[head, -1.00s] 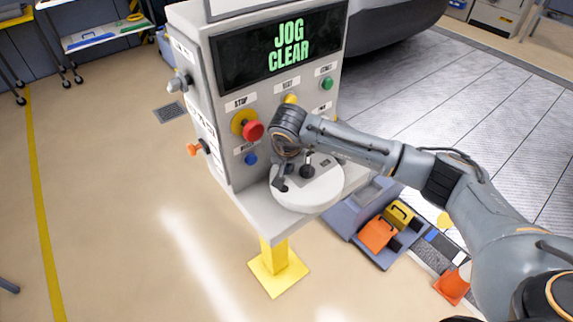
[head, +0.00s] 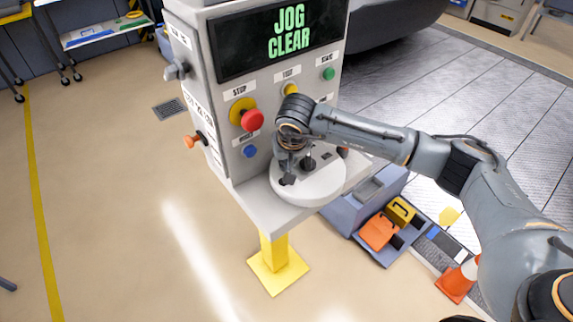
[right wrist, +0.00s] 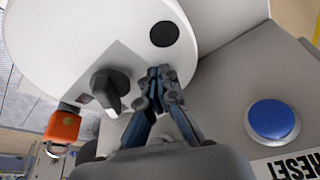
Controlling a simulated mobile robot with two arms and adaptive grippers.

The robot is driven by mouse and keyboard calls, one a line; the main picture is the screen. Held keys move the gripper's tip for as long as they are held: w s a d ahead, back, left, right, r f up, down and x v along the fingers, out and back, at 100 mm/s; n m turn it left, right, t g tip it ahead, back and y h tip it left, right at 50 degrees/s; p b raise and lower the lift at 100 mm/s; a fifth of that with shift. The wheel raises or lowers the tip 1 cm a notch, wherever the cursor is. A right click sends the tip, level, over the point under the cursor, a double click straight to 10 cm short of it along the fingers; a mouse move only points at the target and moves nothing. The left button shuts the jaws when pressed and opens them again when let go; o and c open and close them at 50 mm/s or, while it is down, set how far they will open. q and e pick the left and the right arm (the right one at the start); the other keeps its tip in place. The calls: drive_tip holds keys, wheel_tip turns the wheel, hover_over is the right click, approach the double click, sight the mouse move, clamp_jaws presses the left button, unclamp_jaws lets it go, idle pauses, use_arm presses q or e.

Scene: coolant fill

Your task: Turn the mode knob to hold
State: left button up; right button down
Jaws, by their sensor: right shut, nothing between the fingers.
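A black knob (head: 308,163) stands on a round pale disc (head: 318,190) on the console's shelf; no label naming it can be read. In the right wrist view the knob (right wrist: 110,90) is left of my fingertips, and a flat black spot (right wrist: 164,34) lies above them on the disc (right wrist: 90,35). My right gripper (right wrist: 160,75) is shut and empty, with its tips over the disc's edge area, beside the knob; contact cannot be told. In the head view my right wrist partly hides the disc. A grey knob (head: 177,70) is on the console's left side. My left gripper is not in view.
The console's screen (head: 280,38) reads JOG CLEAR. A red stop button (head: 252,120), a blue reset button (head: 250,151), a yellow button (head: 290,89) and a green button (head: 329,73) are on its face. An orange side knob (head: 194,141) sticks out left.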

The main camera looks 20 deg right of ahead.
drive_tip(key=n+b, duration=0.1)
drive_tip(key=s+n+b, duration=0.1)
drive_tip(key=b, duration=0.1)
drive_tip(key=shift+s+f+y, duration=0.1)
drive_tip(key=shift+f+y, duration=0.1)
drive_tip(key=shift+y, duration=0.2)
drive_tip(key=shift+s+r+n+b, duration=0.15)
drive_tip(key=shift+s+n+b, duration=0.2)
drive_tip(key=shift+b, duration=0.45)
drive_tip(key=shift+s, duration=0.1)
drive_tip(key=shift+r, duration=0.15)
